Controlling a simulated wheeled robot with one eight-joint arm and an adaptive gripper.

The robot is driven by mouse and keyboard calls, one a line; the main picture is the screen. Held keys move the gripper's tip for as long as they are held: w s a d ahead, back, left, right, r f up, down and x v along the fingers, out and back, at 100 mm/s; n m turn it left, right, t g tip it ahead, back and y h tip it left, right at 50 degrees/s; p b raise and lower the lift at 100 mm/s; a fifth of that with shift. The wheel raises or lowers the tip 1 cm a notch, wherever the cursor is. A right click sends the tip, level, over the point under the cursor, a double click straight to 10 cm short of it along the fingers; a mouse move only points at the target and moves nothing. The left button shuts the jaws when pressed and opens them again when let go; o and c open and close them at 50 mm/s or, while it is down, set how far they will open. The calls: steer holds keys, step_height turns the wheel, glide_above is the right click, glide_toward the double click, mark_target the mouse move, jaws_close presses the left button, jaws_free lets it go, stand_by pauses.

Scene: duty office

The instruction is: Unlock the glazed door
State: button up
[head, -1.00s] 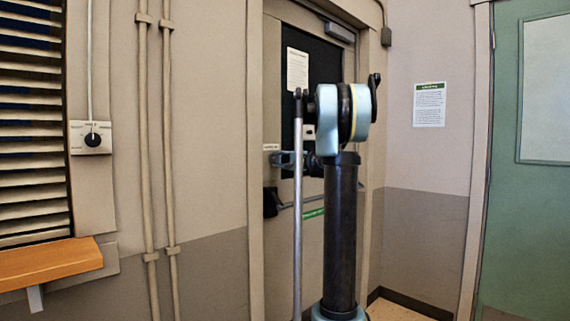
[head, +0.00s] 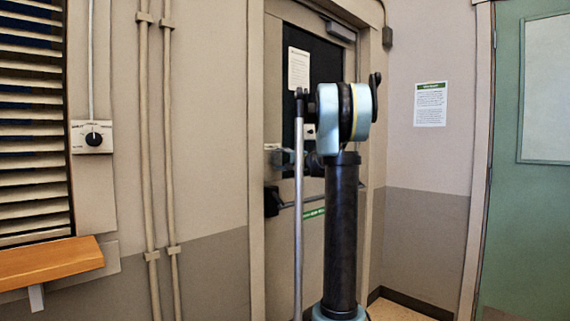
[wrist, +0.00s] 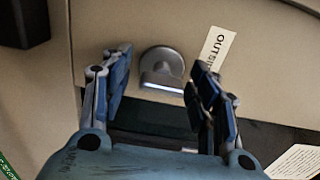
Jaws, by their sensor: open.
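The glazed door (head: 282,235) is closed in the head view, with a dark glass pane (head: 324,66) in its upper part. In the wrist view, a round metal lock with a flat turn piece (wrist: 162,70) sits on the beige door face. My gripper (wrist: 157,82) is open, with one finger on each side of the lock in the picture and nothing held. I cannot tell whether the fingers touch the turn piece. In the head view my arm hides the lock and most of my gripper.
A push bar (head: 286,205) crosses the door below the glass. A label (wrist: 215,48) is beside the lock. A wall switch (head: 92,137), pipes and an orange ledge (head: 48,260) are at left. A green door (head: 530,215) stands at right.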

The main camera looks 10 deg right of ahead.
steer(key=shift+d, duration=0.1)
steer(key=v, duration=1.1)
steer(key=shift+s+d, duration=0.2)
steer(key=shift+s, duration=0.15)
steer(key=shift+f, duration=0.1)
steer(key=s+a+f+n+g+h, duration=0.1)
steer(key=s+a+f+n+g, duration=0.2)
steer(key=s+f, duration=0.4)
steer(key=s+a+f+n+g+h, duration=0.1)
steer(key=s+a+f+n+g, duration=0.1)
steer(key=s+a+f, duration=0.55)
steer(key=s+a+f+n+g+h, duration=0.1)
steer(key=s+a+f+n+g, duration=0.15)
steer(key=s+f, duration=0.45)
steer(key=s+d+f+n+g+h, duration=0.1)
steer(key=s+d+f+g+h, duration=0.1)
steer(key=s+f, duration=0.7)
steer(key=s+d+f+n+g+h, duration=0.2)
steer(key=s+d+f+h, duration=0.3)
steer(key=s+f, duration=0.4)
steer(key=s+d+g, duration=0.1)
steer(key=s, duration=0.6)
steer(key=shift+s+d+f+h, duration=0.3)
steer(key=shift+s+d+f, duration=0.1)
